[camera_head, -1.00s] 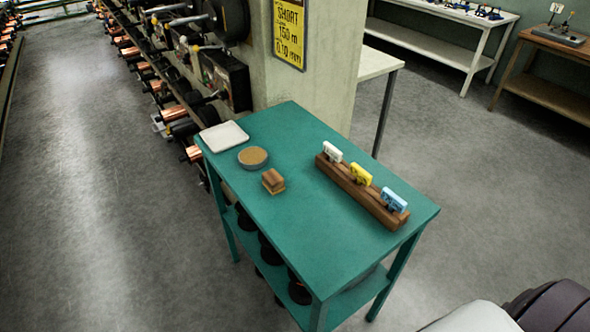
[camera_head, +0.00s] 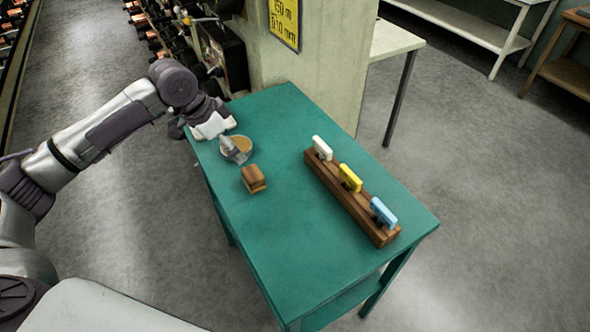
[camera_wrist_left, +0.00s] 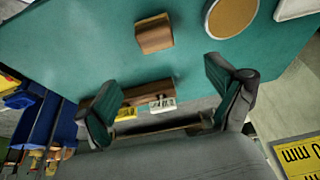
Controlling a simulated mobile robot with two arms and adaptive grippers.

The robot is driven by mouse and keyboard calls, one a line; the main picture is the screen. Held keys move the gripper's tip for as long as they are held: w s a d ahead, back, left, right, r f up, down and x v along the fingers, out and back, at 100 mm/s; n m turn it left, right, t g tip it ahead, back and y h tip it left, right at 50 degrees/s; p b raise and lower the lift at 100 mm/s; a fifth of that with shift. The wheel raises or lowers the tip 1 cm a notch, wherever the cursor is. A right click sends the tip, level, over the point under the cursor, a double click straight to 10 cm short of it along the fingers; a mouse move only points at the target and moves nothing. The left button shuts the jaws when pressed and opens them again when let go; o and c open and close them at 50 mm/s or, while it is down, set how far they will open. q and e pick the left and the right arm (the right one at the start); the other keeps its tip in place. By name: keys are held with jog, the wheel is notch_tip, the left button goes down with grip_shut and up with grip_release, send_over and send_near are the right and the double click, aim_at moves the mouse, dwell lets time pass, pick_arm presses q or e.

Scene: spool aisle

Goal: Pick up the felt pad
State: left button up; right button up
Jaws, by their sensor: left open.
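A small brown block with a yellow-tan lower layer (camera_head: 254,179), which I take to be the felt pad, sits on the teal table. It also shows near the top of the left wrist view (camera_wrist_left: 154,35). My left gripper (camera_head: 207,138) is above the table's far left corner, behind the block and apart from it. My right gripper is not in view.
The round dish (camera_head: 243,146) and a partly hidden white tray (camera_head: 213,126) are near the block. A wooden rack (camera_head: 345,200) with white, yellow and blue tags stands to the right. The table's (camera_head: 290,255) near part is clear. A concrete pillar (camera_head: 330,70) rises behind.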

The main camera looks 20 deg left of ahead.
aim_at(251, 173)
pick_arm(q)
jog(key=x, duration=0.5)
jog(key=p+x, duration=0.1)
jog(key=x, duration=0.2)
jog(key=shift+s+f, duration=0.15)
jog(key=shift+s, duration=0.1)
jog(key=x, duration=0.1)
jog(key=p+x, duration=0.1)
jog(key=x, duration=0.1)
jog(key=p+x, duration=0.1)
jog(key=shift+s+a+f, duration=0.1)
jog(key=shift+s+f, duration=0.2)
jog(key=shift+f, duration=0.25)
jog(key=shift+w+f, duration=0.1)
jog(key=shift+f, duration=0.1)
jog(key=shift+r, duration=0.1)
jog(key=c, duration=1.3)
